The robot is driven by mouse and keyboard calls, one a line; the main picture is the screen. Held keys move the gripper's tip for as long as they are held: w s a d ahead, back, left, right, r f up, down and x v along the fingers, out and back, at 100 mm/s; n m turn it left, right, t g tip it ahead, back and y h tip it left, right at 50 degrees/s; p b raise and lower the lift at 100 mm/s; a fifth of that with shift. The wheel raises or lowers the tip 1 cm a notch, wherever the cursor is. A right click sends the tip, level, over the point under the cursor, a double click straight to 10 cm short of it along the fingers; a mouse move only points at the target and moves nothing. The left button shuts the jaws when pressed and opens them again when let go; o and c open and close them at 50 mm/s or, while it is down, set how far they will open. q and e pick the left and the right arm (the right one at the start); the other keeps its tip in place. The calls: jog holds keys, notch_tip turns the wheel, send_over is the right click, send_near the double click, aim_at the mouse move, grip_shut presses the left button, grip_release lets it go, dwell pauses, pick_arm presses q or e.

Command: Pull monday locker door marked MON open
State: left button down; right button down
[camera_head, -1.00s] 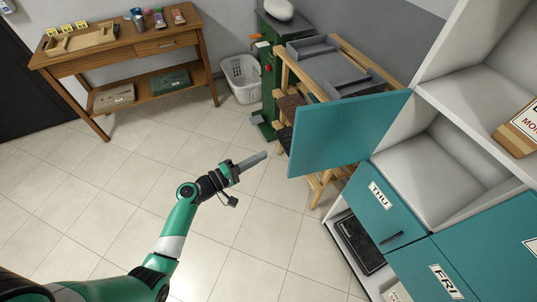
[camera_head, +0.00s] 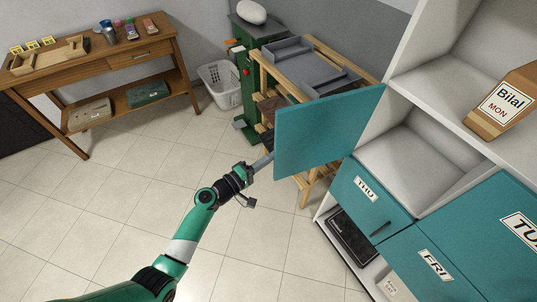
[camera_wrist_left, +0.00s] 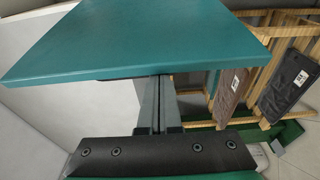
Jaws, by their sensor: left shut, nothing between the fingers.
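A teal locker door (camera_head: 325,132) stands swung out from the cabinet, beside an open white compartment (camera_head: 400,160). No MON marking shows on the face I see. My left gripper (camera_head: 263,163) is shut and empty at the door's free left edge. The door partly hides its tips in the head view. In the left wrist view the shut fingers (camera_wrist_left: 158,105) reach in under the door panel (camera_wrist_left: 150,45), which hides their ends; I cannot tell whether they touch it. My right gripper is not in view.
THU (camera_head: 370,200) and FRI (camera_head: 430,265) doors are shut. A package marked "Bilal MON" (camera_head: 505,103) sits on the upper shelf. A wooden rack with grey trays (camera_head: 315,75) stands behind the open door. The tiled floor (camera_head: 130,210) left of my arm is clear.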

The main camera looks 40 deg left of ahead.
pick_arm(q)
jog(key=s+d, duration=0.2)
jog(key=d, duration=0.4)
jog(key=shift+s+d+p, duration=0.2)
jog(key=shift+p, duration=0.15)
jog(key=a+b, duration=0.1)
jog(key=a, duration=0.2)
jog(key=shift+w+f, duration=0.1)
jog(key=shift+f, duration=0.05)
jog(key=shift+s+a, duration=0.45)
jog(key=shift+s, duration=0.3)
jog(key=s+d, duration=0.3)
jog(key=s, duration=0.5)
jog(key=shift+a, duration=0.1)
